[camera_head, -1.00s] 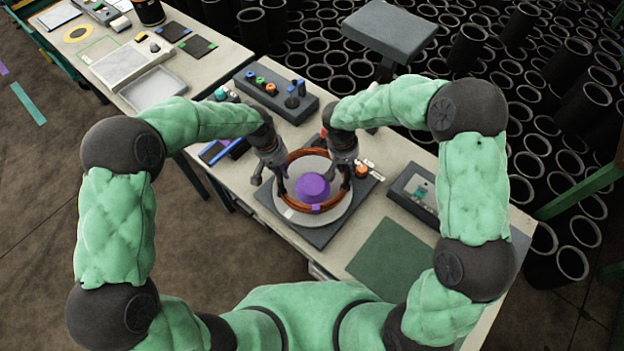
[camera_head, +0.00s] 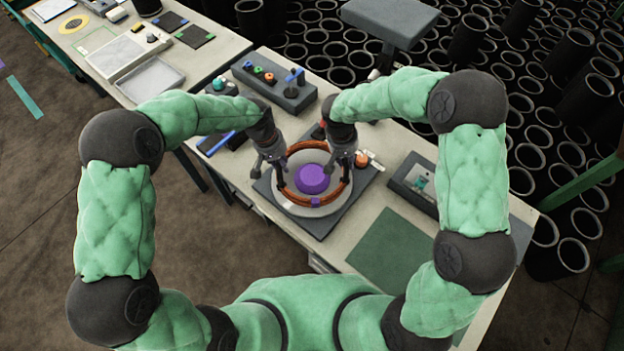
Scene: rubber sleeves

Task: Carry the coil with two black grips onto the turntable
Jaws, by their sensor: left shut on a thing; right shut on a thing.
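The coil (camera_head: 320,203) is a copper-orange ring with a small purple mark at its front. It is around the purple hub (camera_head: 313,179) of the turntable (camera_head: 303,211), a pale disc on a dark square base. I cannot tell whether the coil touches the disc or hangs just above it. My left gripper (camera_head: 281,186) is shut on the coil at its left side. My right gripper (camera_head: 338,180) is shut on it at its right side. The two black grips are not clear, being behind or between my fingers.
A grey block with coloured rings (camera_head: 272,88) stands behind the turntable. A grey tray (camera_head: 415,185) and a green mat (camera_head: 389,246) lie to the right. An orange knob (camera_head: 361,159) is close to my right gripper. Black tubes crowd the floor behind the table.

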